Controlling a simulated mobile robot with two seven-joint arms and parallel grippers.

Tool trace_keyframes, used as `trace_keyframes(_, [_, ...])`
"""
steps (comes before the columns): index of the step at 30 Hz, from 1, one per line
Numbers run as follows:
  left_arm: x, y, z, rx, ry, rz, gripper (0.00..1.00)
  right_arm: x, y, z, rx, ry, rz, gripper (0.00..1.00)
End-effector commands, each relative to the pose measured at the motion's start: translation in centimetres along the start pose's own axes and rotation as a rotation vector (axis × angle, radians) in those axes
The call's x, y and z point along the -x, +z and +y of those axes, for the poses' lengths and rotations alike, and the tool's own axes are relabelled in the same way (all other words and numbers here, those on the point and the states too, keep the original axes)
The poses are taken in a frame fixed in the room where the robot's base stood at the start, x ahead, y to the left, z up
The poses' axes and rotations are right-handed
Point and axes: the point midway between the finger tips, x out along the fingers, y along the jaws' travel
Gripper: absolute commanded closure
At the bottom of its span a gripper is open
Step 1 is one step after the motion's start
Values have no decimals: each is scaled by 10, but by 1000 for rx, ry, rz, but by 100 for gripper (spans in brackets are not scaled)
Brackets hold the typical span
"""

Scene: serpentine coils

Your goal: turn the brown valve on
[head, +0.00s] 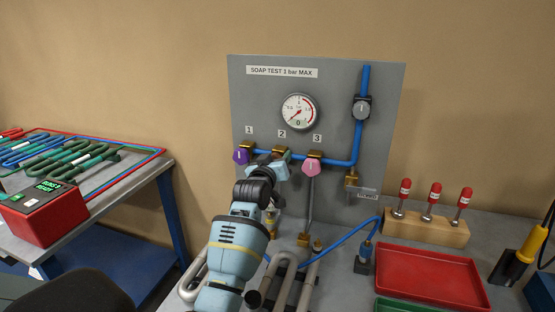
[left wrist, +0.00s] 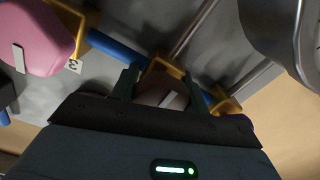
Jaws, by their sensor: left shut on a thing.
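The grey panel (head: 350,200) carries three valves on a blue pipe, labelled 1, 2 and 3. The brown valve (left wrist: 152,92) is the middle one. In the left wrist view its knob sits between my fingers, with a pale mark lying slanted. My left gripper (head: 279,160) is shut on it and mostly hides it in the head view. My fingers also show in the left wrist view (left wrist: 163,95). A purple valve (head: 241,156) is at the left and a pink valve (head: 312,167) at the right. My right gripper is not in view.
A pressure gauge (head: 299,111) is above, its needle pointing lower left. A grey knob (head: 362,108) is on the upright blue pipe. Grey coils (head: 292,276), a red tray (head: 430,277) and a wooden block (head: 425,229) with red-topped tools stand on the bench.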

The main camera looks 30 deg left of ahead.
Motion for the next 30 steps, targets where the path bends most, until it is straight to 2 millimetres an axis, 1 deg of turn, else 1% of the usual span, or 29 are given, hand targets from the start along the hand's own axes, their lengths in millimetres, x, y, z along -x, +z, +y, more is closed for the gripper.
trace_keyframes(2, [0,1,0,6,1,-1,78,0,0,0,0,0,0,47])
trace_keyframes(3, [0,1,0,6,1,-1,51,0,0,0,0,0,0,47])
trace_keyframes(7, [0,0,0,4,1,-1,34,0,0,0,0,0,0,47])
trace_keyframes(16, [0,0,0,2,1,0,33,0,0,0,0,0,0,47])
trace_keyframes(20, [6,1,0,1,1,0,33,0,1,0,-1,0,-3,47])
trace_keyframes(26, [27,2,-1,1,0,-1,33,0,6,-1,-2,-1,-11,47])
trace_keyframes(30, [47,1,0,3,1,0,33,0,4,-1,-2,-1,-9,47])
